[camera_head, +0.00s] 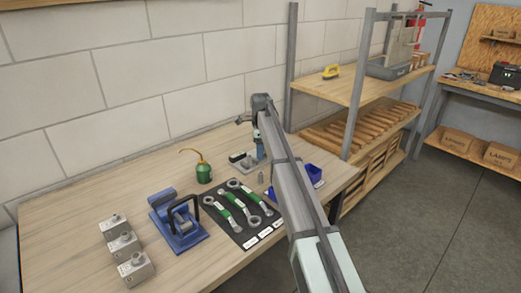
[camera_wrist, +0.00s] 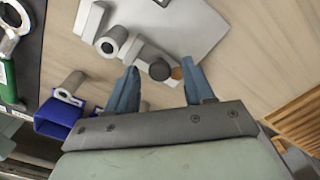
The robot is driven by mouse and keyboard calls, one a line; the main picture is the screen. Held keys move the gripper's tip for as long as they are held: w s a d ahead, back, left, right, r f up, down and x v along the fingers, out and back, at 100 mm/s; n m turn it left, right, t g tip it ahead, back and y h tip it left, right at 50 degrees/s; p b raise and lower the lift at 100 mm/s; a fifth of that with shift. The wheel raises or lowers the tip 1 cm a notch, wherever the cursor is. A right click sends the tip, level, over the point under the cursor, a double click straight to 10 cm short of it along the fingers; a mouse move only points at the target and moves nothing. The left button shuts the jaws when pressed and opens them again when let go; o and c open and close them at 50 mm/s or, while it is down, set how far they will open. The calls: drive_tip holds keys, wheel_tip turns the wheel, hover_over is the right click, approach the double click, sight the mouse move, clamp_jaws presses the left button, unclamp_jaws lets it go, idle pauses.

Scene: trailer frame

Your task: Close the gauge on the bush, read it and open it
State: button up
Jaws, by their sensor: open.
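The gauge (camera_wrist: 175,22) shows in the wrist view as a light grey base plate with a row of round metal parts along its near edge. A hollow grey cylinder (camera_wrist: 113,40), which looks like the bush, sits in that row. A dark round knob (camera_wrist: 160,70) and a small brass-coloured disc end the row. My gripper (camera_wrist: 160,88) is open, its two blue fingers on either side of the knob; I cannot tell whether they touch it. In the head view the gauge (camera_head: 241,159) is small beside my gripper (camera_head: 259,152), and its reading cannot be made out.
Another grey cylinder (camera_wrist: 70,84) stands near a blue bin (camera_wrist: 62,116). A black mat (camera_head: 232,228) with green-handled spanners, a green oil can (camera_head: 203,170), a blue clamp-like device (camera_head: 178,222) and several metal blocks (camera_head: 123,243) occupy the bench. A shelf rack (camera_head: 345,88) stands right.

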drive_tip(key=c, duration=0.9)
drive_tip(key=shift+s+a, duration=0.45)
drive_tip(key=shift+c, duration=0.2)
drive_tip(key=o, duration=0.9)
drive_tip(key=shift+o, duration=0.2)
drive_tip(key=shift+r, duration=0.1)
wheel_tip(320, 180, up, 14)
drive_tip(key=shift+f, duration=0.2)
